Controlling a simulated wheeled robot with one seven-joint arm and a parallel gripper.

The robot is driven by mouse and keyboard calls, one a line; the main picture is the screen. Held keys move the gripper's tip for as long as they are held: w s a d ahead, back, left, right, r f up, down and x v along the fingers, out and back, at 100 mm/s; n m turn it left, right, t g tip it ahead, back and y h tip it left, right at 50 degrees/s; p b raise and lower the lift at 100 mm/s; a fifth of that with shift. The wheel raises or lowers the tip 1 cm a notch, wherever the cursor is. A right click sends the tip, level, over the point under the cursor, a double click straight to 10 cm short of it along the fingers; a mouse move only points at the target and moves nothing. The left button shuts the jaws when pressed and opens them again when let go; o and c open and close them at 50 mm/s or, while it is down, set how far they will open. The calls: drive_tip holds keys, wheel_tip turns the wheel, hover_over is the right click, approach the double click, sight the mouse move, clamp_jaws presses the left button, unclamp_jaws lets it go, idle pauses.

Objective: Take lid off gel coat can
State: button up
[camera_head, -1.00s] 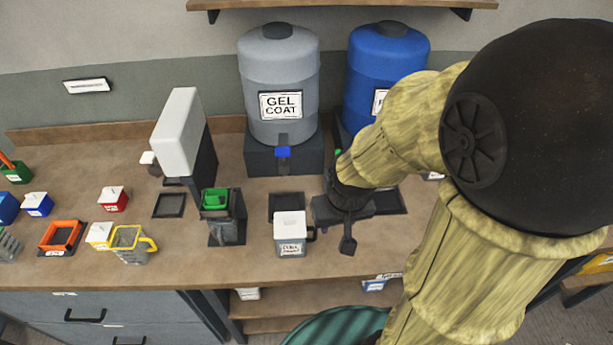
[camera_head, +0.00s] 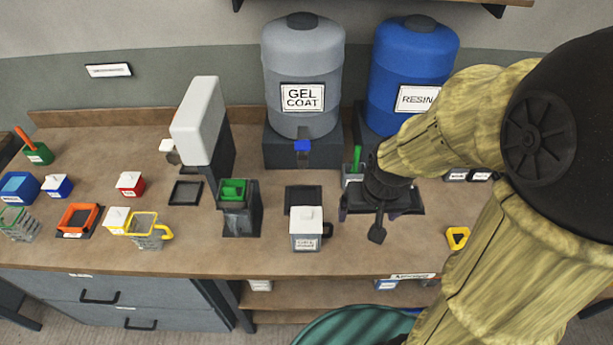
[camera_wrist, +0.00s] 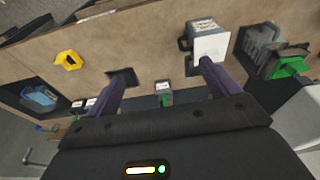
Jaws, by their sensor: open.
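A small grey can (camera_head: 306,241) with a black handle and a square white lid (camera_head: 307,214) stands upright on the bench, left of my gripper. Its two-line label is too small to read surely; I take it for the gel coat can. The lid sits on the can. My gripper (camera_head: 382,213) points down over the bench, open and empty. In the wrist view my gripper (camera_wrist: 162,74) has its fingers wide apart, with the white lid (camera_wrist: 211,46) just beyond the right finger, apart from the grip space. Whether that finger touches the lid cannot be told.
A grey GEL COAT tank (camera_head: 303,65) and a blue RESIN tank (camera_head: 410,75) stand behind. A green-topped holder (camera_head: 238,210) is left of the can. A small container with a green handle (camera_head: 355,165) stands behind my gripper. A yellow triangular piece (camera_head: 457,238) lies to the right.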

drive_tip(key=shift+o, duration=1)
drive_tip(key=w+a, duration=0.5)
drive_tip(key=a, duration=0.1)
drive_tip(key=shift+w+r+g+b, duration=0.25)
drive_tip(key=shift+w+g+b, duration=0.1)
drive_tip(key=shift+g, duration=0.05)
hover_over(306, 214)
drive_tip(key=s, duration=0.2)
drive_tip(key=shift+r, duration=0.5)
drive_tip(key=f, duration=0.5)
drive_tip(key=w+f+p, duration=0.1)
drive_tip(key=f, duration=0.5)
drive_tip(key=w+f+p, duration=0.1)
drive_tip(key=f, duration=0.5)
drive_tip(key=shift+w+f, duration=0.1)
drive_tip(key=shift+f, duration=0.1)
